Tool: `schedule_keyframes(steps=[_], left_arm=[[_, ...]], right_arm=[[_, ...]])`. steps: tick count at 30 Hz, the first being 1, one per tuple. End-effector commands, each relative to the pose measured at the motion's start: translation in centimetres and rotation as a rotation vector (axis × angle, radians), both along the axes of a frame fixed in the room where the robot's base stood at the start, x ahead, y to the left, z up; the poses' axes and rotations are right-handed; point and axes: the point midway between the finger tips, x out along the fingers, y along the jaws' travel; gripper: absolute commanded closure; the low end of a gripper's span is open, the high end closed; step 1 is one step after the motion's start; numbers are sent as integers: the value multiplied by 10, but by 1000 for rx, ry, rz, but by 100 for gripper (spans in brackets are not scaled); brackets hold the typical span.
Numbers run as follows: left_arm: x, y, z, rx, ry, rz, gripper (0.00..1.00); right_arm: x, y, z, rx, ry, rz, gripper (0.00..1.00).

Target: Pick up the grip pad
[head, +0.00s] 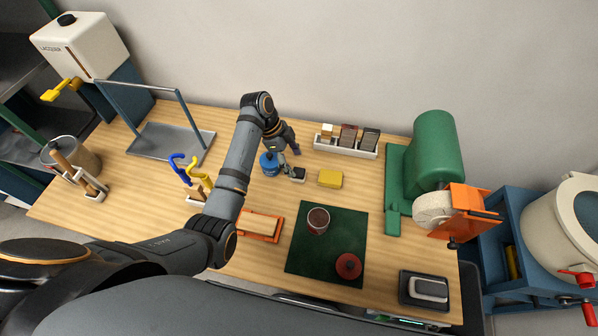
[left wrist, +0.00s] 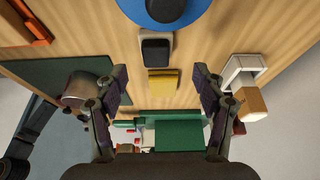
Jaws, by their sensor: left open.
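A flat yellow pad (head: 330,178) lies on the wooden table, and a small block with a black top and pale base (head: 298,174) lies just left of it. I cannot tell for sure which is the grip pad. In the left wrist view the yellow pad (left wrist: 163,82) and the black-topped block (left wrist: 156,48) lie one behind the other, framed between my fingers. My left gripper (head: 288,160) is open and empty, above the table beside the blue container and the black-topped block. It also shows in the left wrist view (left wrist: 159,76). My right gripper is out of view.
A blue round container (head: 269,164) stands close left of the black-topped block. A white rack (head: 345,148) with several blocks stands behind. A green mat (head: 300,262) with a jar and a red lid lies in front. A green machine (head: 437,150) stands right.

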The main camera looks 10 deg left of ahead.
Motion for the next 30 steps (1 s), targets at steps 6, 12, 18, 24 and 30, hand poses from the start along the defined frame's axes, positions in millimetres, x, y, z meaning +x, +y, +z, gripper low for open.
schedule_keyframes(steps=[6,12,18,24,30], left_arm=[[-3,-4,-8,0,3,0,30],[-7,-17,-39,0,3,0,30],[-7,-21,-51,1,-1,0,30],[-7,-21,-51,1,-1,0,40],[-7,-21,-51,1,-1,0,67]], right_arm=[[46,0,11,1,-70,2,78],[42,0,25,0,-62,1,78],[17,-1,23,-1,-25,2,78],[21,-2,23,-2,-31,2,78],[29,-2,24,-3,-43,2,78]])
